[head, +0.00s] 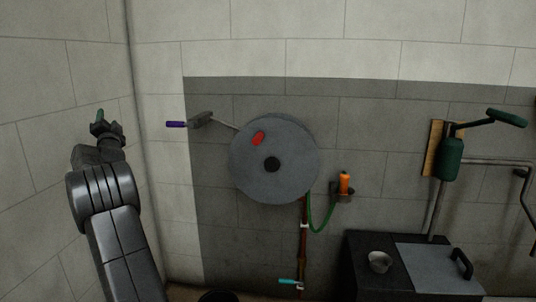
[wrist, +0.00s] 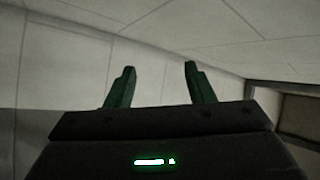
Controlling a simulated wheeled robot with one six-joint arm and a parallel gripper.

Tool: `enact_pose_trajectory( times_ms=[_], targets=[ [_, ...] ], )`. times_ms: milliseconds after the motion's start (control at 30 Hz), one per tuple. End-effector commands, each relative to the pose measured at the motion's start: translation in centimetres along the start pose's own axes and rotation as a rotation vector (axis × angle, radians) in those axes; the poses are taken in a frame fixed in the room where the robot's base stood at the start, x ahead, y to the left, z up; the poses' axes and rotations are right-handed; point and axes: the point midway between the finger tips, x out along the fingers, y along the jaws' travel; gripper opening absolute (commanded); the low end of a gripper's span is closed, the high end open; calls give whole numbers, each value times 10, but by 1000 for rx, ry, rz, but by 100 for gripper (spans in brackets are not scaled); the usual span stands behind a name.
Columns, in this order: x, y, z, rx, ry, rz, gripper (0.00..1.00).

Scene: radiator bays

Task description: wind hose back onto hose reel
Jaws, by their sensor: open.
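The hose reel (head: 290,175) is a grey disc on the dark wall panel, with a dark hub in its middle and a red handle (head: 258,138) on its upper left face. A green hose (head: 322,222) hangs in a short loop from the reel's lower right and rises to an orange nozzle (head: 344,183) held upright in a dark wall holder (head: 343,192). My gripper (head: 100,116) is raised at the left, well apart from the reel. In the wrist view my gripper (wrist: 160,82) has its two green fingers apart with nothing between them.
A lever with a purple grip (head: 176,124) sticks out left of the reel. A brown pipe with a teal-handled valve (head: 288,281) runs below it. A dark cabinet (head: 362,265) carries a metal cup (head: 380,261). A green hand pump (head: 452,158) stands at the right.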

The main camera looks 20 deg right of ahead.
Motion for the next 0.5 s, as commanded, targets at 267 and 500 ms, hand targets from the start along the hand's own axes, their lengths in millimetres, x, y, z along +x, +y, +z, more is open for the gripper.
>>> enact_pose_trajectory(
  times_ms=[267, 500],
  targets=[
    [-28, 66, -83, -278, 42, 164, 49],
    [-90, 126, -167, -578, 48, 348, 49]
  ],
)
